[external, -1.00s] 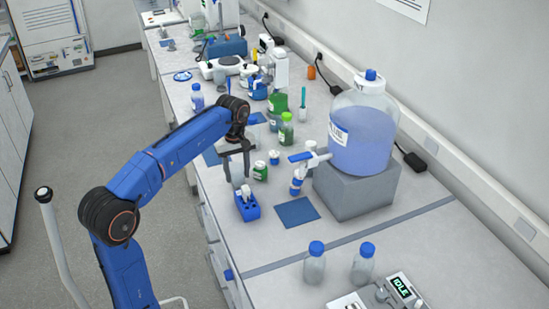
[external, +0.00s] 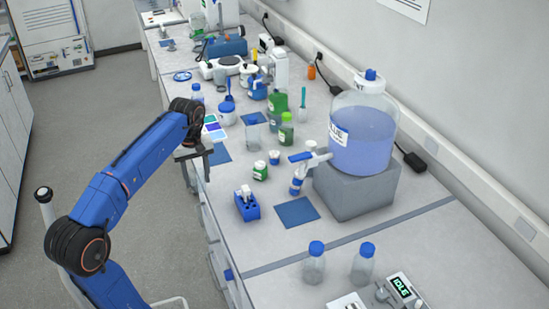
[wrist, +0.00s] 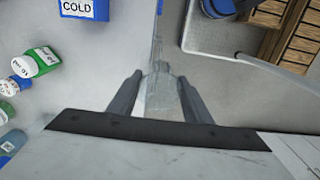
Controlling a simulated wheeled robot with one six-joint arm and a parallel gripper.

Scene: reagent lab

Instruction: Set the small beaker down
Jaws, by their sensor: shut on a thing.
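My gripper (external: 196,172) hangs at the left long edge of the bench (external: 225,270) in the external view. In the wrist view my gripper (wrist: 160,98) has its two fingers on either side of a clear glass vessel, the small beaker (wrist: 161,86). It is shut on the beaker. The beaker is see-through and hard to make out in the external view. Another clear beaker (external: 252,132) stands on the bench to the right of my gripper.
Blue mats (external: 219,155) (external: 297,211) lie on the bench. A blue rack (external: 247,208), green-labelled bottles (external: 286,133) and small jars (external: 261,171) stand nearby. A large carboy (external: 362,135) sits on a grey block. The wrist view shows a box marked COLD (wrist: 86,9).

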